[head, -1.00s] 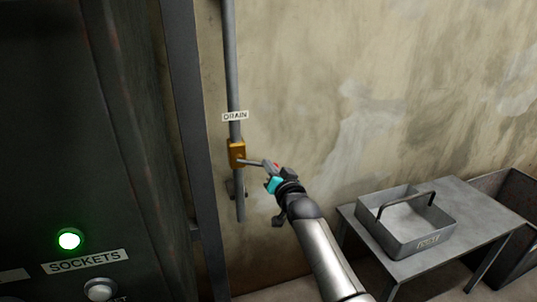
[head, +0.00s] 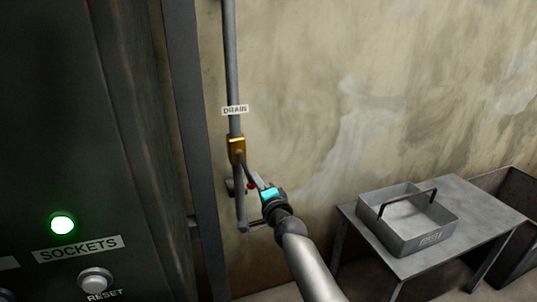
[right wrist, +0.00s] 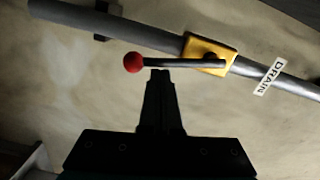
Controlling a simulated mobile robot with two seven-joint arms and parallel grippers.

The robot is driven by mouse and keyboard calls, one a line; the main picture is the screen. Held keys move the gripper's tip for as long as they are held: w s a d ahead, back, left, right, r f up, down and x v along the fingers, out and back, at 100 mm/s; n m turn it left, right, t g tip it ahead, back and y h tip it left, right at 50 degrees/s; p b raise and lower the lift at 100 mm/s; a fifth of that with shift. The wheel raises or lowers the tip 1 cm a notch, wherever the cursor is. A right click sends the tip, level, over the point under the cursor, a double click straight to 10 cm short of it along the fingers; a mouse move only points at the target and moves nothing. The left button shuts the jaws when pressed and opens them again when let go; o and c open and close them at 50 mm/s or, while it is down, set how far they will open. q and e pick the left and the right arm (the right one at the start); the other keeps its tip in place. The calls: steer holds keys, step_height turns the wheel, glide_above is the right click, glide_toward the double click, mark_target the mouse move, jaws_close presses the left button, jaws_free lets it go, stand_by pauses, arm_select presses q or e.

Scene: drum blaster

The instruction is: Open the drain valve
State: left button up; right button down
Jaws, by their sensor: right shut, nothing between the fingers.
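The drain valve has a yellow body (head: 237,150) on a vertical grey pipe, under a DRAIN label (head: 235,110). Its grey lever (head: 246,170) slants steeply down and slightly right, ending in a red knob (head: 251,185). In the right wrist view, the lever (right wrist: 180,63) lies at a small angle to the pipe, with the red knob (right wrist: 133,62) at its left end. My right gripper (head: 257,178) is shut and empty. Its fingertips (right wrist: 160,72) are right at the lever near the knob; I cannot tell whether they touch. My left gripper is not in view.
A dark cabinet with a green lamp (head: 62,223), SOCKETS label (head: 79,249) and RESET button (head: 95,279) stands at left. A grey metal table (head: 470,215) holds an open tray (head: 400,238) with a handle. A dark bin (head: 520,190) stands at far right.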

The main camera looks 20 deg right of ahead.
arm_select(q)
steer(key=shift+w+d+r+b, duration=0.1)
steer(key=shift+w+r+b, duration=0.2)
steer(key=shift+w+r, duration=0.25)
arm_select(e)
steer(key=shift+a+f+m, duration=0.35)
steer(key=shift+a+m, duration=0.45)
steer(key=shift+m, duration=0.4)
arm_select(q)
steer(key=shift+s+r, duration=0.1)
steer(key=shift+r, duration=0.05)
